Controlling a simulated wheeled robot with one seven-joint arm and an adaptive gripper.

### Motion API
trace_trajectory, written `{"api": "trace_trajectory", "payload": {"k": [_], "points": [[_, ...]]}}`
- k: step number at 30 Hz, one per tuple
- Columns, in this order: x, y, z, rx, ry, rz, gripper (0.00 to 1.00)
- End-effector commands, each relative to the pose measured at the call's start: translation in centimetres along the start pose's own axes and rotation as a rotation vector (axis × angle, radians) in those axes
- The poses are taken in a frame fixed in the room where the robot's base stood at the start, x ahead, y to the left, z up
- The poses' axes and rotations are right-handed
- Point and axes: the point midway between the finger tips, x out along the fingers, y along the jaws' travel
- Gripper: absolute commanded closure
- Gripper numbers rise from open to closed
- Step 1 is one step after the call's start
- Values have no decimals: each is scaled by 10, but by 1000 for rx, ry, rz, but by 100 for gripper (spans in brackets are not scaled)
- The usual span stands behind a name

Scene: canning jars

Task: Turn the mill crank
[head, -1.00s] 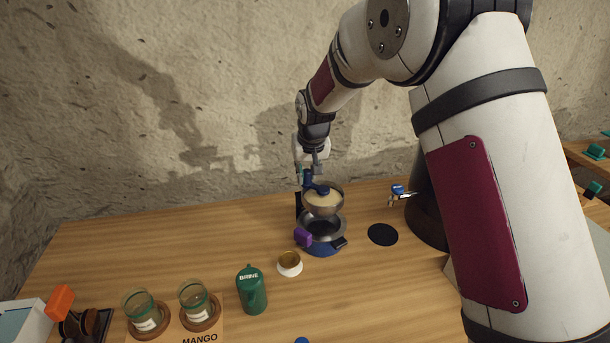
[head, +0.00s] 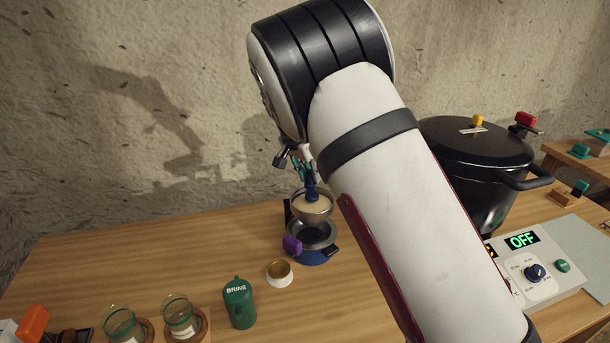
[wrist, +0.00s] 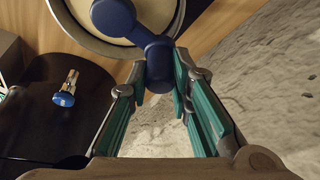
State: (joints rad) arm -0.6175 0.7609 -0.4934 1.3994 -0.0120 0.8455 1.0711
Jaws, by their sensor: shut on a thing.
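The mill's metal hopper (head: 312,212) holds a pale filling and sits above a dark pan with a blue base (head: 312,256) on the table. The blue crank (head: 311,190) stands at the hopper's top. In the wrist view the crank's blue arm (wrist: 118,20) reaches across the hopper (wrist: 90,38) to a blue knob (wrist: 158,68). My gripper (wrist: 160,76) has its teal-padded fingers on both sides of this knob and is shut on it. In the head view my gripper (head: 307,166) is small and partly hidden by my arm.
A purple handle (head: 291,245) sticks out at the pan's left. A white cup (head: 279,273), a green BRINE jug (head: 239,303) and glass jars (head: 180,315) stand in front and left. A black pot (head: 478,165) and a control box reading OFF (head: 545,263) are at right.

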Motion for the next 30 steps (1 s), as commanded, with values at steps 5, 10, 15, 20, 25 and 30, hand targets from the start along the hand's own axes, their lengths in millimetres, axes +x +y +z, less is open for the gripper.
{"api": "trace_trajectory", "payload": {"k": [5,10,15,20,25,30], "points": [[4,6,-6,154,2,65,100],[6,13,-10,304,1,125,100],[7,21,-13,453,1,187,100],[8,29,-14,594,1,247,100],[8,37,-15,743,0,309,100],[7,46,-14,889,0,370,100]]}}
